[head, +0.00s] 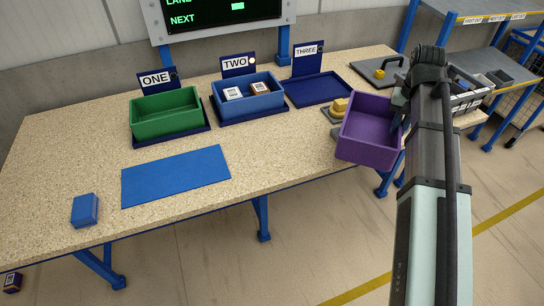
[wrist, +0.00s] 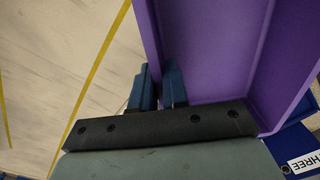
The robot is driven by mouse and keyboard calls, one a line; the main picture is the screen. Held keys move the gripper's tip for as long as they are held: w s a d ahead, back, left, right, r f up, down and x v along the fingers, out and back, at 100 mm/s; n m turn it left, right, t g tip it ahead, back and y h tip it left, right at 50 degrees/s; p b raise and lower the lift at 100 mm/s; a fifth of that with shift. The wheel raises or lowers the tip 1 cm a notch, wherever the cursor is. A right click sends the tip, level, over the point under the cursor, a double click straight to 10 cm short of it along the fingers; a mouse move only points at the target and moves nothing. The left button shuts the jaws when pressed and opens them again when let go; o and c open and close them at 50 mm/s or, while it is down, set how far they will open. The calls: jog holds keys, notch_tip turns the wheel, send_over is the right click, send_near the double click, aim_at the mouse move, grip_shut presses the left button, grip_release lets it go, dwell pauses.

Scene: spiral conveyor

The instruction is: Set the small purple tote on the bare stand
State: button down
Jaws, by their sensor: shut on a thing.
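The purple tote (head: 370,128) is empty and hangs off the front right edge of the table, tilted a little. My gripper (wrist: 160,88) is shut on one wall of the tote; in the head view the arm hides the fingers. The tote (wrist: 215,45) fills the upper right of the wrist view. The bare stand (head: 318,89), a dark blue tray with the sign THREE, is empty, behind and left of the tote. Stand ONE (head: 170,137) holds a green tote (head: 165,112). Stand TWO (head: 252,115) holds a blue tote (head: 247,98) with small boxes inside.
A yellow object (head: 341,105) sits close behind the tote's left side. A grey plate with a black handle (head: 380,71) lies behind. A blue mat (head: 176,176) and a blue box (head: 85,210) lie at the front left. A sign board (head: 222,20) stands behind the table.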

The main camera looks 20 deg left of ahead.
jog(key=s+a+r+n, duration=0.1)
jog(key=s+a+n, duration=0.1)
jog(key=a, duration=1.4)
jog(key=r+n, duration=0.1)
jog(key=n, duration=0.5)
send_over(199, 167)
jog(key=shift+a+f, duration=0.1)
jog(key=shift+f, duration=4.3)
jog(key=shift+f, duration=0.1)
jog(key=c, duration=1.6)
grip_release()
jog(key=o, duration=0.5)
